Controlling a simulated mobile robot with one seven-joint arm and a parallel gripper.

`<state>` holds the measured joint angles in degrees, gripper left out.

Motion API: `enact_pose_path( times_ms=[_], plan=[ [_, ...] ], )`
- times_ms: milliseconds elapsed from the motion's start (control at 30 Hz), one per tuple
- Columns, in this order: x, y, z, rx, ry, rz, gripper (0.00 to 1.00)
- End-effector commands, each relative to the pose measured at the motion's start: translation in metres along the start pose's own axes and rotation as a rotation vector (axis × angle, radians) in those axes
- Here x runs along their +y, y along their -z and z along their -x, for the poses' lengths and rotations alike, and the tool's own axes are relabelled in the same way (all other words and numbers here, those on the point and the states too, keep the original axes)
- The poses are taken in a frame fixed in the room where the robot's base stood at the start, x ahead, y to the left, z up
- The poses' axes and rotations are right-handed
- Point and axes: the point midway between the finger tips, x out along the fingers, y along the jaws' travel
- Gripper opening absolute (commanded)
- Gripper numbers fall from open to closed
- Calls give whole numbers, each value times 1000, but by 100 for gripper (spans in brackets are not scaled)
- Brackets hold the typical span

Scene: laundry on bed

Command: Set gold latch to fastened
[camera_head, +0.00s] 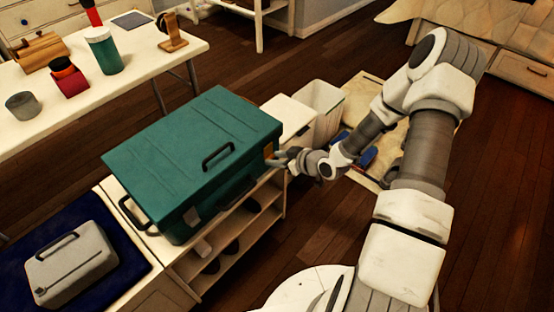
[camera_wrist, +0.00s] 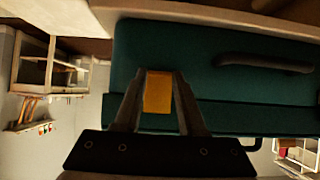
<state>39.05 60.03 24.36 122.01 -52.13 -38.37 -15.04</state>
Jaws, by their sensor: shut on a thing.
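A teal case (camera_head: 190,150) with a closed lid and black handles sits on top of a low wooden shelf unit. The gold latch (camera_wrist: 158,92) is on the case's side; in the wrist view it is a small yellow block against the teal wall. In the head view only a sliver of the latch shows beside my gripper. My gripper (camera_head: 279,161) is at the right side of the case. In the wrist view my gripper (camera_wrist: 158,76) has one finger on each side of the latch, shut on it. Whether the latch is fastened cannot be told.
A grey case (camera_head: 72,263) lies on a dark blue cloth at the lower left. A white table (camera_head: 120,95) with a green cup (camera_head: 104,52) and other small things stands behind. A white bin (camera_head: 322,103) stands right of the teal case. Open wooden floor (camera_head: 490,200) lies at right.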

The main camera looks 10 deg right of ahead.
Motion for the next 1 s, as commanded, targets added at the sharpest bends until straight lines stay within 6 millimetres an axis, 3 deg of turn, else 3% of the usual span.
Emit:
enact_pose_path(
  times_ms=[267,300,433,767,867,1000],
  plan=[
    [0,1,0,2,0,0,0],
    [0,1,0,2,0,0,47],
    [0,0,0,1,0,-1,70],
    [0,0,2,0,0,-1,70],
    [1,1,11,-1,-3,-2,70],
    [1,3,37,-1,-4,-3,70]
  ],
)
